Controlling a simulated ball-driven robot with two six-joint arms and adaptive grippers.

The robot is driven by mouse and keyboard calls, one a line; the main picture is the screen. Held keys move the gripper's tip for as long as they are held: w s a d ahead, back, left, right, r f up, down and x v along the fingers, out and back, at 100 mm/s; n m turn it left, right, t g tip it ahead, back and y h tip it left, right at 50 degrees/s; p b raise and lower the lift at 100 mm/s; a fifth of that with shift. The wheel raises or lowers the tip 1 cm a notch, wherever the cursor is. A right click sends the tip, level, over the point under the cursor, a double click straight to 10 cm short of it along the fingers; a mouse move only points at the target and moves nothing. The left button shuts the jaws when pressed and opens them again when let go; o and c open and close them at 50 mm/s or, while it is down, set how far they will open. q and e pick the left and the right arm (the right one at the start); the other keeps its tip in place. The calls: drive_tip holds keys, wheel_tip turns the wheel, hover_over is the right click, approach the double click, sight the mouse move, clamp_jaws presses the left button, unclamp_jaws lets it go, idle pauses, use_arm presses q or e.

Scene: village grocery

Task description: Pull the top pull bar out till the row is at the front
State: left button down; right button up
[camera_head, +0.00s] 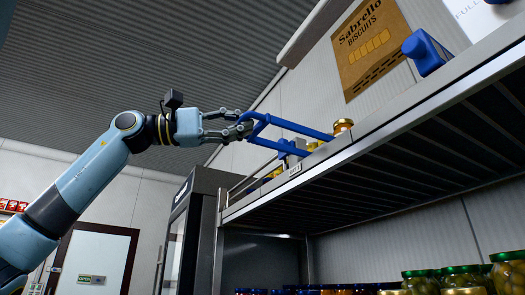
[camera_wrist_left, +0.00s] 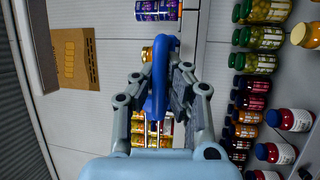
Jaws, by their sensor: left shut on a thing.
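The blue pull bar (camera_head: 298,128) is a loop that sticks out past the front edge of the top shelf (camera_head: 365,143). My left gripper (camera_head: 243,128) is shut on its outer end, in front of and slightly above the shelf edge. In the left wrist view the blue bar (camera_wrist_left: 158,85) runs upright between the two fingers. A gold-lidded jar (camera_head: 343,126) stands behind the shelf edge, near the bar's inner end. Most of the row is hidden by the shelf edge and the bar. My right gripper is not in view.
Another blue part (camera_head: 428,55) stands on the top shelf farther right. Green-lidded jars (camera_head: 463,275) stand on a lower shelf. A dark cabinet (camera_head: 190,215) is beyond the shelf's left end. A biscuit poster (camera_head: 368,45) hangs on the back wall. Open air surrounds my left arm.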

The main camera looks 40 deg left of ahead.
use_arm(q)
drive_tip(key=s, duration=0.1)
drive_tip(key=s+a+b, duration=0.1)
drive_tip(key=s+b, duration=0.1)
drive_tip(key=s, duration=0.1)
drive_tip(key=shift+a, duration=0.35)
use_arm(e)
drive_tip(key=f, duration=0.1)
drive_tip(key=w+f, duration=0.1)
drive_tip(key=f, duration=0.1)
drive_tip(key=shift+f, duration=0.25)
use_arm(q)
drive_tip(key=c, duration=1.3)
unclamp_jaws()
drive_tip(key=shift+c, duration=0.2)
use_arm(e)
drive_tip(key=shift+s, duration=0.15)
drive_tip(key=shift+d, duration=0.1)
